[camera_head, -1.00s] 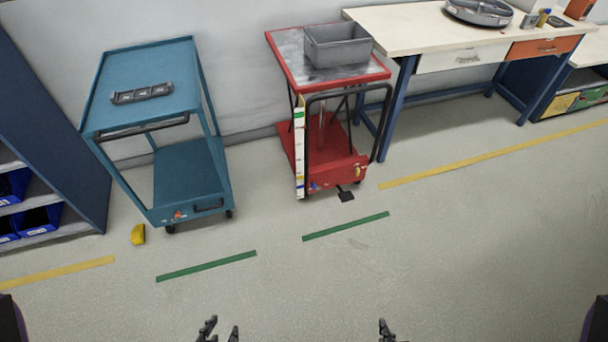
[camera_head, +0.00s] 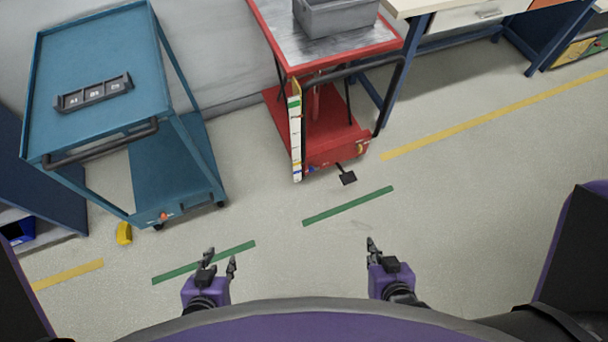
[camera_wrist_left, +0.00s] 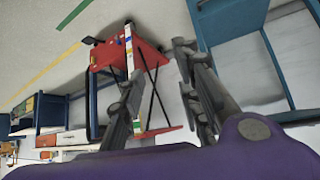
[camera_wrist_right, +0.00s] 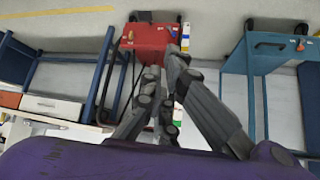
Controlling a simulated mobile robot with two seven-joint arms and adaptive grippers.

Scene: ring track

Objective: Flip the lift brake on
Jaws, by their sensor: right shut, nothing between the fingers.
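The red lift cart (camera_head: 337,150) stands ahead, with a grey metal top and a black push handle (camera_head: 352,68). On the front of its red base is a small yellow-orange part (camera_head: 361,148); whether it is the brake is too small to tell. A black pedal (camera_head: 347,177) sticks out low at the front. My left gripper (camera_head: 218,262) is open and empty. My right gripper (camera_head: 373,245) is shut and empty. Both are well short of the cart. The cart also shows in the left wrist view (camera_wrist_left: 110,52) and right wrist view (camera_wrist_right: 150,38).
A grey bin (camera_head: 335,16) sits on the lift cart. A blue cart (camera_head: 180,165) with a black tray (camera_head: 94,92) stands to the left, a yellow block (camera_head: 124,233) beside it. A workbench (camera_head: 412,8) is behind right. The floor between me and the lift cart is clear.

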